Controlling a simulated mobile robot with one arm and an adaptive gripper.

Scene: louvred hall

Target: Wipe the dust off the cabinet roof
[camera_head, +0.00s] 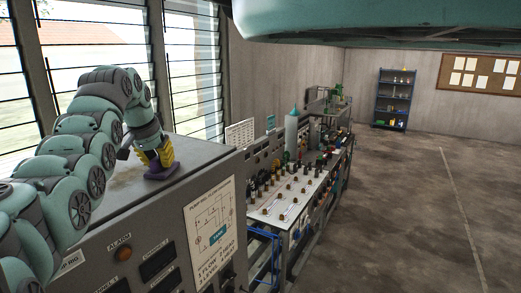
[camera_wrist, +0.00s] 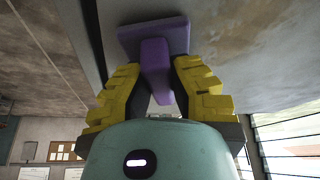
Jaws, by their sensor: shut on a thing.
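The grey cabinet roof (camera_head: 196,152) lies at the left in the head view, with a dull brownish patch (camera_head: 126,178) that looks like dust left of the tool. My gripper (camera_head: 153,158) is over the roof, pointing down. Its yellow fingers are shut on the upright handle of a purple wiping tool (camera_head: 162,173). The tool's flat pad is at the roof surface; whether it presses on it I cannot tell. In the wrist view the purple tool (camera_wrist: 155,80) stands between the two yellow fingers, and the roof (camera_wrist: 250,55) fills the right side.
Louvred windows (camera_head: 95,50) rise behind the cabinet. A bench with a panel of several knobs (camera_head: 295,195) and a pale bottle-shaped object (camera_head: 292,132) stand beyond it. A blue shelf (camera_head: 392,98) is at the far wall. The floor (camera_head: 420,210) at the right is clear.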

